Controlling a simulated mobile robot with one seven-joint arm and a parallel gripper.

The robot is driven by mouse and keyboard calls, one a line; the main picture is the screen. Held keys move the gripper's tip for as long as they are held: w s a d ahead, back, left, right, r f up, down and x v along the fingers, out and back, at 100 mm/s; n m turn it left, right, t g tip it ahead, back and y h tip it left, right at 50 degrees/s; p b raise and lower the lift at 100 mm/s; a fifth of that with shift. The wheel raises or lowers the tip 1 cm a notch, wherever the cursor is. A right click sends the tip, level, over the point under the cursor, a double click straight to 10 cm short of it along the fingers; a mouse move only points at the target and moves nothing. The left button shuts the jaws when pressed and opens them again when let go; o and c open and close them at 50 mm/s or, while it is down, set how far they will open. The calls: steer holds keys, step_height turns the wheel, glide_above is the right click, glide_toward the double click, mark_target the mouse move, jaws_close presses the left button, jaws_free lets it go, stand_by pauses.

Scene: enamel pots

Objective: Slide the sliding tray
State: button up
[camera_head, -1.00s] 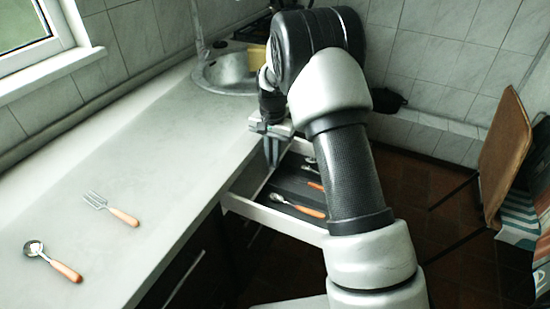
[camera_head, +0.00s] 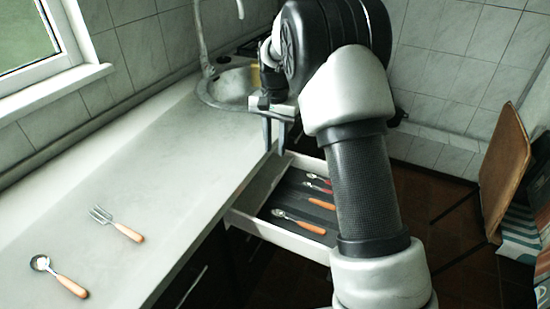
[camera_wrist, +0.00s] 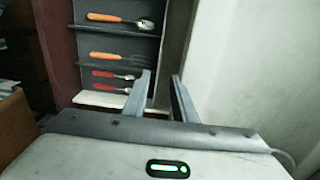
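The sliding tray (camera_head: 278,234) is a white-walled drawer with a dark floor, standing pulled out from under the counter. It holds orange- and red-handled cutlery. It also shows in the wrist view (camera_wrist: 95,65). My gripper (camera_head: 274,147) is at the drawer's back left, beside the counter edge. In the wrist view its two fingers (camera_wrist: 160,77) are spread, with a gap between them. They point toward the drawer's side wall; I cannot tell whether they touch it. Nothing is held. My arm hides the drawer's right part in the head view.
On the grey counter (camera_head: 150,170) lie an orange-handled fork (camera_head: 118,224) and spoon (camera_head: 60,276). A sink (camera_head: 228,85) with a tap is at the back. A brown board-like panel (camera_head: 505,170) stands at right. The floor between is mostly clear.

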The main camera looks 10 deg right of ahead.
step_height(320, 180, up, 6)
steer(key=shift+f+p, duration=0.25)
steer(key=shift+p, duration=0.15)
